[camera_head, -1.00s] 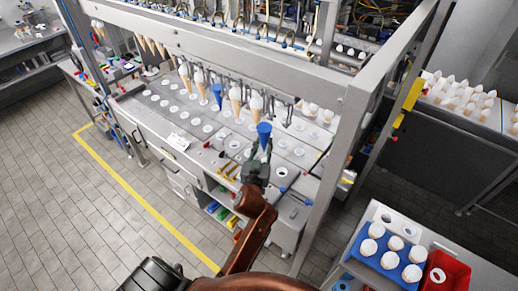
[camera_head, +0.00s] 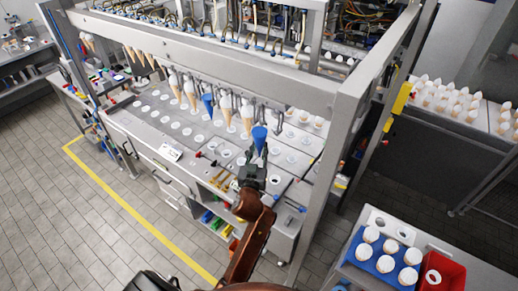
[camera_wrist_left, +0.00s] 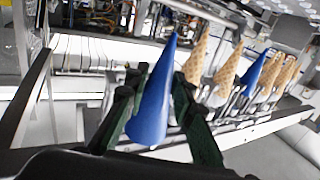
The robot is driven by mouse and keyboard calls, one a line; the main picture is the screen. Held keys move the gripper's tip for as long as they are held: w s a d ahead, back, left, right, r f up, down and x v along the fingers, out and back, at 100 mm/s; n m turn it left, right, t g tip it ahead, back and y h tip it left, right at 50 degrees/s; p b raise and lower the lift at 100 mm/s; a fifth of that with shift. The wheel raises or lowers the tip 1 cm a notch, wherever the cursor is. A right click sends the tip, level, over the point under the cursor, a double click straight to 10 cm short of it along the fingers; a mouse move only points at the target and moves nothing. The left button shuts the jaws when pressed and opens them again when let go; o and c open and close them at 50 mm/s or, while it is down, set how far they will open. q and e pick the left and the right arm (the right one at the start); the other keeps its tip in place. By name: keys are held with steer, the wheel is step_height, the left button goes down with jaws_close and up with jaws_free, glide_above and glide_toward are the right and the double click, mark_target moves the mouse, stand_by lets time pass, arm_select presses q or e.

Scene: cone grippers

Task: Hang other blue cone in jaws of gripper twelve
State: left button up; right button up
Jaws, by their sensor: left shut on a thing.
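My left gripper (camera_head: 256,163) is shut on a blue cone (camera_head: 259,140), held point down in front of the machine's hanging row. In the left wrist view the same cone (camera_wrist_left: 154,105) sits between the green fingers (camera_wrist_left: 190,118), and the picture is turned so its tip points up. Another blue cone (camera_head: 208,106) hangs in the row among tan cones (camera_head: 226,105); it also shows in the left wrist view (camera_wrist_left: 256,72). Metal jaws (camera_head: 281,112) in the row right of the last tan cone look empty. I cannot read which jaw is number twelve. My right gripper is out of view.
A grey worktop (camera_head: 185,126) with round holes lies below the row. The machine's upright post (camera_head: 336,150) stands right of the held cone. A blue tray (camera_head: 372,262) of white-topped cones and a red bin (camera_head: 442,273) are at lower right.

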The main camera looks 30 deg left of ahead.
arm_select(q)
steer(key=shift+w, duration=0.15)
steer(key=shift+w, duration=0.8)
steer(key=shift+w+d+b, duration=0.1)
steer(key=shift+w+b, duration=0.3)
steer(key=shift+w, duration=0.4)
steer(key=shift+w, duration=0.1)
steer(key=w+b, duration=0.1)
steer(key=w, duration=0.2)
steer(key=shift+w+d, duration=0.15)
steer(key=shift+w, duration=0.2)
stand_by(0.3)
stand_by(0.4)
